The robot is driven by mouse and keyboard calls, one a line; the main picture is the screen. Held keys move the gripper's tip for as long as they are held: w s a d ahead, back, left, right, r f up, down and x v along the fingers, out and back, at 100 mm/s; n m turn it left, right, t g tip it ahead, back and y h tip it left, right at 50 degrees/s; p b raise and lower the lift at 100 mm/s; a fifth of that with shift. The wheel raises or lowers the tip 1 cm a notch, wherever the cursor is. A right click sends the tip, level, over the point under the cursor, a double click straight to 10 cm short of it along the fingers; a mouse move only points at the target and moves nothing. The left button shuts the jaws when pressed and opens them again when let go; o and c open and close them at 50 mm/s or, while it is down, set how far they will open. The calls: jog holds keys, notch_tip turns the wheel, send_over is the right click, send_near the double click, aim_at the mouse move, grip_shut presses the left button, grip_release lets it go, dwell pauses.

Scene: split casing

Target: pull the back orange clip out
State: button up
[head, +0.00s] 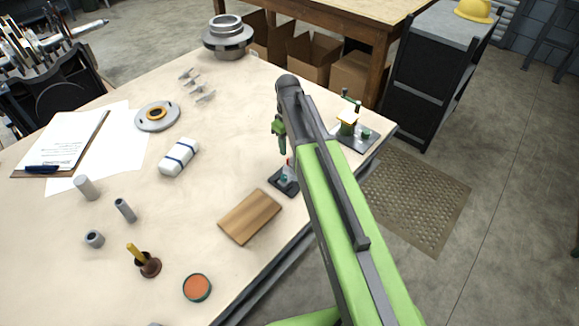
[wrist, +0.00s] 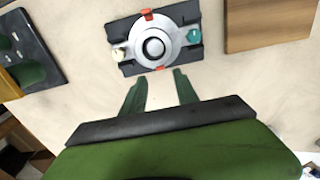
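The round grey casing (wrist: 172,46) sits on a dark base plate (wrist: 125,27) in the wrist view. It has a dark central hole, a pale knob at left and a teal one at right. One orange clip (wrist: 147,14) is on its far edge. Another orange clip (wrist: 160,68) is on the edge nearer my gripper. I cannot tell for sure which is the back one. My gripper (wrist: 158,77) is open and empty, its fingertips to either side of the nearer clip in the picture, not visibly touching it. In the head view my arm partly hides the base plate (head: 283,184).
A wooden block (wrist: 268,24) lies beside the base plate. On the other side is a dark tray (wrist: 48,48) with green parts. A white wrapped bundle (head: 179,157) and a grey disc (head: 157,116) lie farther left. Bare tabletop surrounds the base plate.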

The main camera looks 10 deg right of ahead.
aim_at(288, 159)
notch_tip(288, 159, down, 7)
jog(key=b, duration=0.5)
jog(key=shift+r, duration=0.3)
jog(key=shift+c, duration=0.5)
grip_shut()
